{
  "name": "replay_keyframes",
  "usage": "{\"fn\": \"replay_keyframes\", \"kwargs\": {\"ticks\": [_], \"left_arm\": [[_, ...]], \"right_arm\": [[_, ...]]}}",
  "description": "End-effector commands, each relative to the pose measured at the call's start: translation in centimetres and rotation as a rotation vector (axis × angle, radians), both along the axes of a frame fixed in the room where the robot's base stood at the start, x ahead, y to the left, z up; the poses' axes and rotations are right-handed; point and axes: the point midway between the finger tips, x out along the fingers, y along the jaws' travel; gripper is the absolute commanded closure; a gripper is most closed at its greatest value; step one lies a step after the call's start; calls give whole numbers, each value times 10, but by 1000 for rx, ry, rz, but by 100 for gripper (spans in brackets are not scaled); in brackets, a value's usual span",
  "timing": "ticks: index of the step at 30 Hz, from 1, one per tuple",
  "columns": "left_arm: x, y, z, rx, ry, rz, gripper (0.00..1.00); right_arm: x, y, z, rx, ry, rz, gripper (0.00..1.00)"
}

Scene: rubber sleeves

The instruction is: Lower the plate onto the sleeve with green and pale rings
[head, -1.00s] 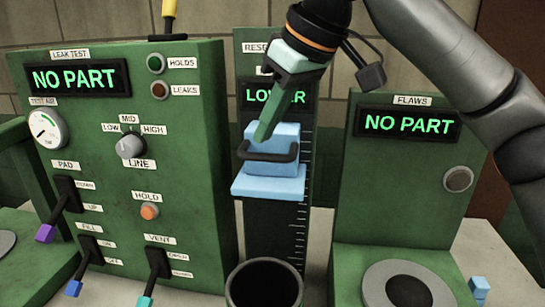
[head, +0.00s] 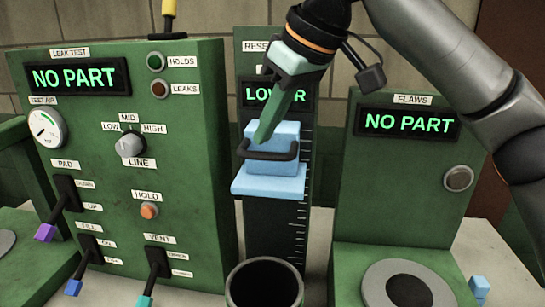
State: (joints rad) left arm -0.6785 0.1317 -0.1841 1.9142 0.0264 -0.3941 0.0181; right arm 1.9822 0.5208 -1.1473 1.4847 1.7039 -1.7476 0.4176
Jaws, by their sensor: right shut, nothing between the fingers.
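The plate (head: 268,188) is a light blue slab under a blue block (head: 286,134) with a dark handle (head: 268,155). It hangs raised on an upright green post marked with a scale. My right gripper (head: 261,139) is shut and empty, its green fingers pointing down in front of the block, just above the handle; I cannot tell if they touch it. Below the plate, with a gap, is a dark open cylinder (head: 235,287), cut off by the bottom edge. No green and pale rings show on it. My left gripper is not in view.
The screen behind my fingers reads "LOWER" (head: 255,94), partly covered. A leak test panel (head: 190,120) with switches and levers stands left. A flaws panel (head: 400,180) stands right, with a round pad below it.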

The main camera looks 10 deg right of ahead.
Motion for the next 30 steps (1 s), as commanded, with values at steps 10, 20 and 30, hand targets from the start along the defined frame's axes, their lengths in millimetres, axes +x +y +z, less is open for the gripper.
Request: {"fn": "replay_keyframes", "kwargs": {"ticks": [10, 20, 30], "left_arm": [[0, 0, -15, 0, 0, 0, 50], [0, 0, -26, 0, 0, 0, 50], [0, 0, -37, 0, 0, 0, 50]], "right_arm": [[0, 0, -24, 0, 1, 0, 100], [0, 0, -44, 0, 1, -1, 100], [0, 0, -65, -1, 2, 0, 100]]}}
